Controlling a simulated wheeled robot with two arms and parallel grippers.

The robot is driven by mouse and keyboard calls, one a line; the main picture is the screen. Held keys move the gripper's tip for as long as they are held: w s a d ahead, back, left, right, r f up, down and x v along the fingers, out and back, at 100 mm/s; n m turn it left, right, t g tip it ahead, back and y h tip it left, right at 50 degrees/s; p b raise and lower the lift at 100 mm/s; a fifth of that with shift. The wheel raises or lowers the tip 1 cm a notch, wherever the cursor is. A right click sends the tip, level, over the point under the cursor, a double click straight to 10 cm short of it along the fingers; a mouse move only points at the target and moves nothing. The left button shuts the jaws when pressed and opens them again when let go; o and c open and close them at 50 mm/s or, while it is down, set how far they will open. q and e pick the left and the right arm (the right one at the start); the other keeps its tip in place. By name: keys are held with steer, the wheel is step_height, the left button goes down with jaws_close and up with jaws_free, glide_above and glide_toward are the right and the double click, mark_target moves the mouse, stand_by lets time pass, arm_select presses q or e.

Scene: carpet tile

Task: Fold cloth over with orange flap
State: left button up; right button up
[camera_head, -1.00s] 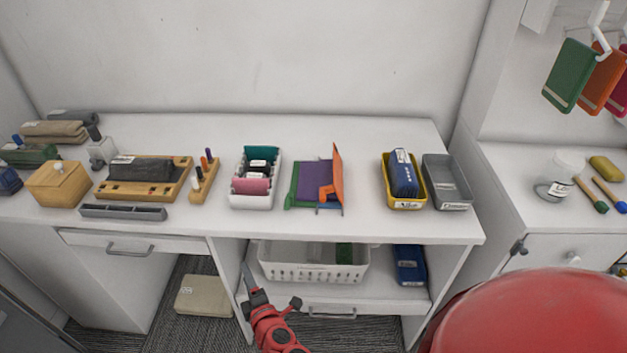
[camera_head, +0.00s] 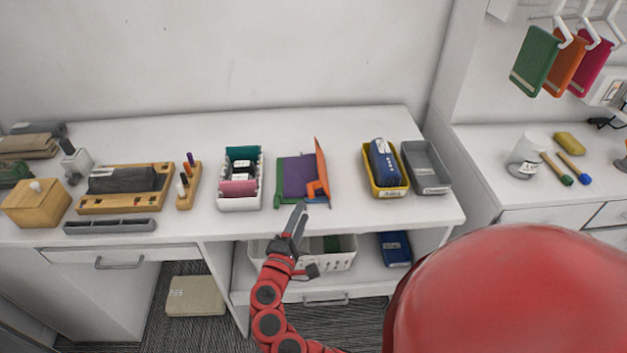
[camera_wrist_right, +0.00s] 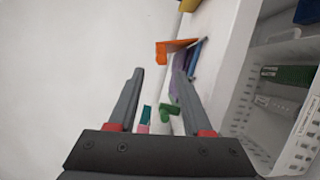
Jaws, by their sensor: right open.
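The folding cloth lies on the desk in the head view. It has a purple middle (camera_head: 297,177), a green flap (camera_head: 279,187) at its left and an orange flap (camera_head: 321,165) standing raised at its right. The orange flap (camera_wrist_right: 173,48) also shows ahead in the right wrist view, with a green part (camera_wrist_right: 169,110) nearer. My right gripper (camera_head: 301,212) is at the desk's front edge, just in front of the cloth. Its fingers (camera_wrist_right: 158,76) are apart, with nothing held between them. A finger partly hides the cloth's purple part in the wrist view. My left gripper is not seen.
A white bin (camera_head: 226,204) with cloths stands left of the cloth. A yellow tray (camera_head: 374,188) and a grey tray (camera_head: 433,185) stand to its right. A white basket (camera_head: 345,262) sits on the shelf below. Bare desk lies between cloth and yellow tray.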

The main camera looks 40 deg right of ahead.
mark_target(313, 187)
steer(key=p+x, duration=0.2)
steer(key=x, duration=0.8)
steer(key=shift+w+d+r+p, duration=0.1)
steer(key=shift+w+d+p, duration=0.1)
steer(key=shift+p, duration=0.2)
steer(key=shift+w+d, duration=0.25)
steer(key=shift+d, duration=0.05)
jaws_close()
steer(key=shift+w, duration=0.1)
stand_by(0.4)
